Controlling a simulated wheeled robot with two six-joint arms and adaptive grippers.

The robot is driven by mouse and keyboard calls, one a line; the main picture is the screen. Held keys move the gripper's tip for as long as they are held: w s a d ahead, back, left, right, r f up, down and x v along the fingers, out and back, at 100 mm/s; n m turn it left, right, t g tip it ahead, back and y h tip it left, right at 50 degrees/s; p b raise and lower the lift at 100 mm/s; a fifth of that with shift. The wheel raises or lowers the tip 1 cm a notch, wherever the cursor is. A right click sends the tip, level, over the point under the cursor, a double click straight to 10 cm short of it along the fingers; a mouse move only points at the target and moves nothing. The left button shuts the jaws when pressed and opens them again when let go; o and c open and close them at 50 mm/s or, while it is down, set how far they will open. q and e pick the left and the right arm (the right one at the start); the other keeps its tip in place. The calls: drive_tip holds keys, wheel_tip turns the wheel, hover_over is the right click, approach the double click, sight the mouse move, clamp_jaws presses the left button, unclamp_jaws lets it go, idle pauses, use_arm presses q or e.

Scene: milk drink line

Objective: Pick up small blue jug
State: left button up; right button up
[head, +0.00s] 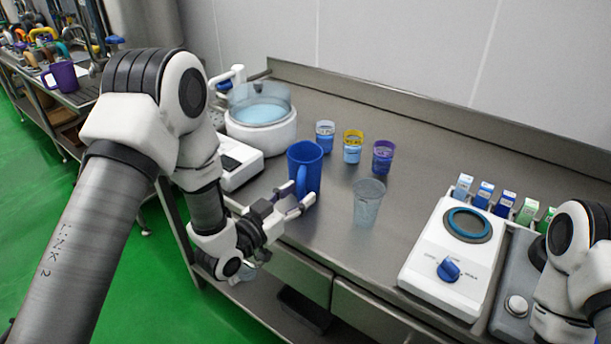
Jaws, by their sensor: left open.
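The small blue jug (309,162) stands upright on the steel counter, left of the middle in the head view. Its handle faces the front, toward my left gripper. My left gripper (297,198) is open at the counter's front edge, with its fingertips close to the jug's handle. I cannot tell whether a fingertip touches the handle. Links of my right arm show at the right edge, but its gripper is out of the picture.
A clear cup (368,203) stands right of the jug, with several small coloured cups (352,147) behind. A white machine with a clear bowl (260,118) stands at left. A white hotplate (452,262) and small cartons (483,195) are at right. A purple jug (62,77) stands on another bench.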

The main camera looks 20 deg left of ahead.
use_arm(q)
drive_tip(key=shift+x, duration=1)
drive_tip(key=shift+s+a, duration=0.1)
drive_tip(key=shift+s, duration=0.05)
drive_tip(key=shift+c, duration=0.3)
clamp_jaws()
drive_tip(key=shift+r, duration=0.1)
